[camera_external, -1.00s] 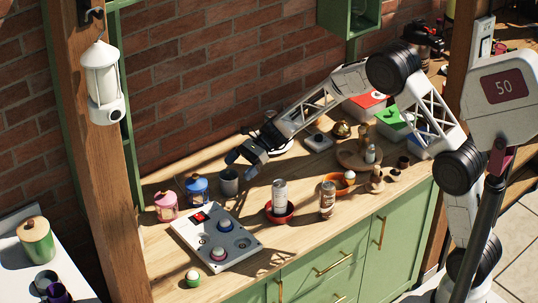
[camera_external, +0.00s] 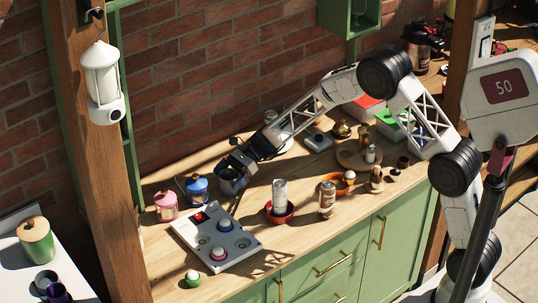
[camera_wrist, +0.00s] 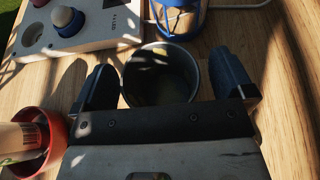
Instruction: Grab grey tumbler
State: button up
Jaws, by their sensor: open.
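The grey tumbler (camera_external: 231,185) stands upright on the wooden counter, right of the blue lantern-like jar. In the wrist view the open top of the tumbler (camera_wrist: 160,74) lies between the two fingers of my gripper (camera_wrist: 170,84). My gripper (camera_external: 232,168) is open, with one finger on each side of the tumbler and a visible gap on the right. On the left the gap is narrower, and I cannot tell if that finger touches. The gripper hides part of the tumbler's upper side in the external view.
A blue jar (camera_external: 197,189) and a pink jar (camera_external: 166,206) stand left of the tumbler. A white panel with knobs (camera_external: 190,236) lies in front. A can in a red bowl (camera_external: 280,213) and a brown can (camera_external: 327,199) stand to the right.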

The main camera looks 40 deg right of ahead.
dwell(0.5)
jog(key=c, duration=1)
jog(key=shift+r, duration=5)
